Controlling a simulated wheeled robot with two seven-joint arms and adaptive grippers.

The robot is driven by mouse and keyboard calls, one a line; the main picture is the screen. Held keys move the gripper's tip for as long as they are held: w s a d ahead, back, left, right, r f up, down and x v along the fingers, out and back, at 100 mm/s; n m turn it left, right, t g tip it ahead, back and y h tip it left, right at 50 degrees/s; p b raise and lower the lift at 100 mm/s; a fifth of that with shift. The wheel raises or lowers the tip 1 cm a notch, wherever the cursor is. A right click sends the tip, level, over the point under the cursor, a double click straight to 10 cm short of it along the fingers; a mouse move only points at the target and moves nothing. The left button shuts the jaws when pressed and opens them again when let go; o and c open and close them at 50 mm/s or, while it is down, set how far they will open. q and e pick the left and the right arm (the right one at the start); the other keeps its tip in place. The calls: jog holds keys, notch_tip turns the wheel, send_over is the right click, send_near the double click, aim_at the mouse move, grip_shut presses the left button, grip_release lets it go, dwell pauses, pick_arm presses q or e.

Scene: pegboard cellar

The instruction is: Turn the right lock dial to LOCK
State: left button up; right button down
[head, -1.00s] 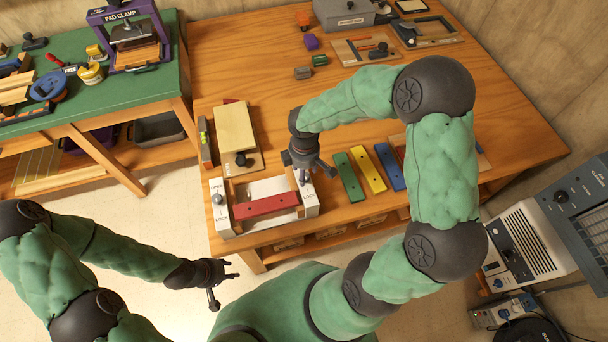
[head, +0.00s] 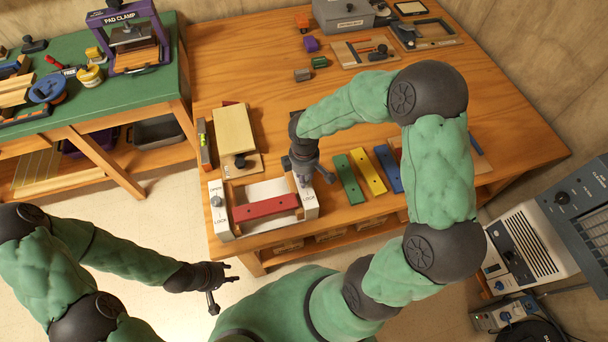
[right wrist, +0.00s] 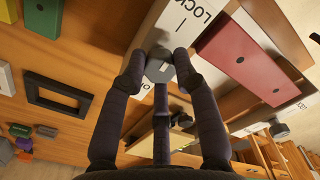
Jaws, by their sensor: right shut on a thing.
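A fixture with two white end blocks and a red bar (head: 265,208) between them stands at the table's front edge. The right block (head: 310,204) has a LOCK label, which also shows in the right wrist view (right wrist: 201,14). My right gripper (head: 303,178) is over this block. In the right wrist view its fingertips are shut on the grey right lock dial (right wrist: 159,68), one on each side. Which mark the dial points to, I cannot tell. The left lock dial (head: 216,201) sits on the other block. My left gripper (head: 222,286) is open and empty above the floor.
Green (head: 348,179), yellow (head: 368,171) and blue (head: 388,168) bars lie right of the fixture. A clamp board with a pale block (head: 234,129) lies behind it. A green-topped bench (head: 90,105) stands at the left. The table's middle is mostly clear.

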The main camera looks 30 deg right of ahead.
jog(key=shift+m, duration=0.6)
jog(key=c, duration=0.9)
grip_release()
jog(key=shift+w+a, duration=0.1)
jog(key=shift+a, duration=0.05)
jog(key=shift+c, duration=0.2)
notch_tip(320, 180, up, 12)
